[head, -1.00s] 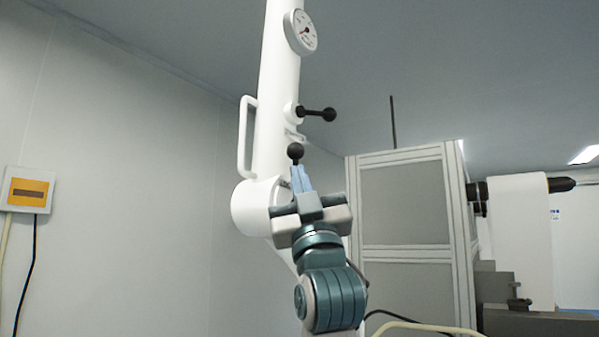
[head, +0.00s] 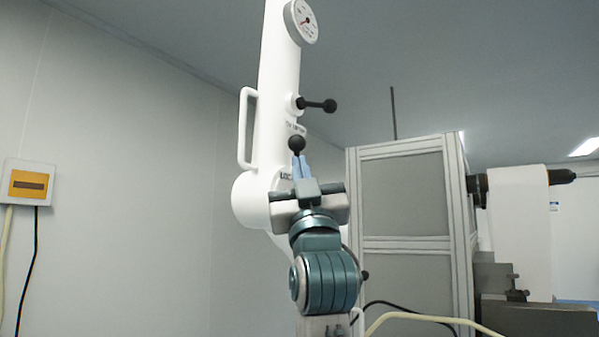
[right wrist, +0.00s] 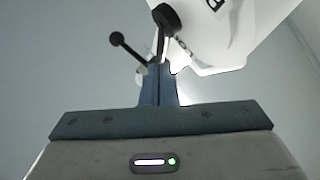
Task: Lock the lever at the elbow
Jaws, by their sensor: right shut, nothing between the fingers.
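A lever with a black ball knob (head: 297,144) stands up at the white elbow joint (head: 250,200). My right gripper (head: 302,168) is just below this knob, its blue fingers shut and empty, partly hiding the lever's rod. Dark lettering shows on the elbow left of the fingers. Higher on the white tube (head: 277,90), a second black-knobbed lever (head: 318,105) points right. In the right wrist view, the shut fingers (right wrist: 158,78) reach up towards a large black knob (right wrist: 166,18) and a smaller one (right wrist: 118,38). Whether the fingers touch a rod is unclear. My left gripper is not in view.
A round gauge (head: 301,21) sits above on the tube, with a white handle (head: 244,128) on its left side. A grey framed cabinet (head: 402,195) stands to the right. A yellow switch box (head: 28,185) is on the left wall.

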